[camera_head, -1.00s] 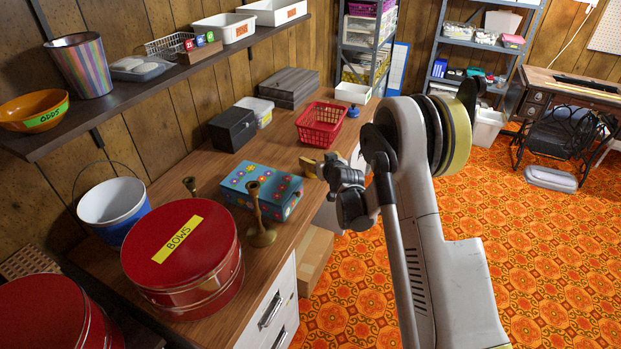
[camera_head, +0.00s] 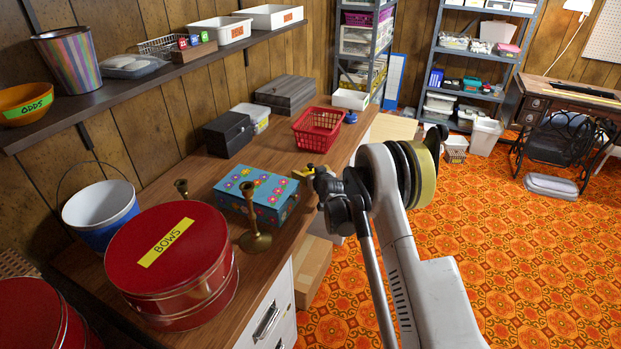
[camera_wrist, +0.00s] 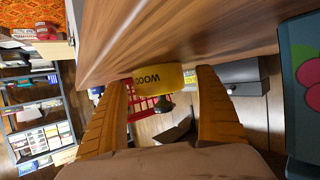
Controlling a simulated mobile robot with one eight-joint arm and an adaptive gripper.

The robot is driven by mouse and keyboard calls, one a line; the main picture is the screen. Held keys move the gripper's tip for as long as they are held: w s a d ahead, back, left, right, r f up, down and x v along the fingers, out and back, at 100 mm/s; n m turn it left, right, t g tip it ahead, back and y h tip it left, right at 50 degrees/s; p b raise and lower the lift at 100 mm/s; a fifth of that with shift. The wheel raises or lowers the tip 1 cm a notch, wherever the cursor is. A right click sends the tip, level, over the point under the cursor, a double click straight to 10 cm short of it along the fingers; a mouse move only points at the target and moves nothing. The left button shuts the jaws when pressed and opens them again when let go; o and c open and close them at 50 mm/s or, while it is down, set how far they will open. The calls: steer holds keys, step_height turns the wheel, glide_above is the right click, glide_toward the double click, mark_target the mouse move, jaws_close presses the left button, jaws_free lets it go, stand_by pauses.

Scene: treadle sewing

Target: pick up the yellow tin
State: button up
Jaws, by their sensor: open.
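The yellow tin (camera_wrist: 160,77), with dark lettering that appears upside down, is at the wood tabletop in the wrist view. My gripper (camera_wrist: 166,75) is open, its two orange-yellow fingers standing on either side of the tin. The tin lies between the fingertips; whether either finger touches it I cannot tell. In the head view my gripper (camera_head: 306,171) is low over the right edge of the workbench, just right of the blue flowered box. There the tin is too small and too covered to tell from the fingers.
The blue flowered box (camera_head: 256,194) is close to my gripper. Brass candlesticks (camera_head: 253,222) and a red BOWS tin (camera_head: 172,263) stand nearer. A red basket (camera_head: 318,128), a black box (camera_head: 229,133) and a white tray (camera_head: 350,99) lie farther back on the workbench (camera_head: 210,172).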

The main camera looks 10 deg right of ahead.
steer(key=c, duration=1.3)
steer(key=shift+c, duration=0.3)
steer(key=shift+r, duration=0.15)
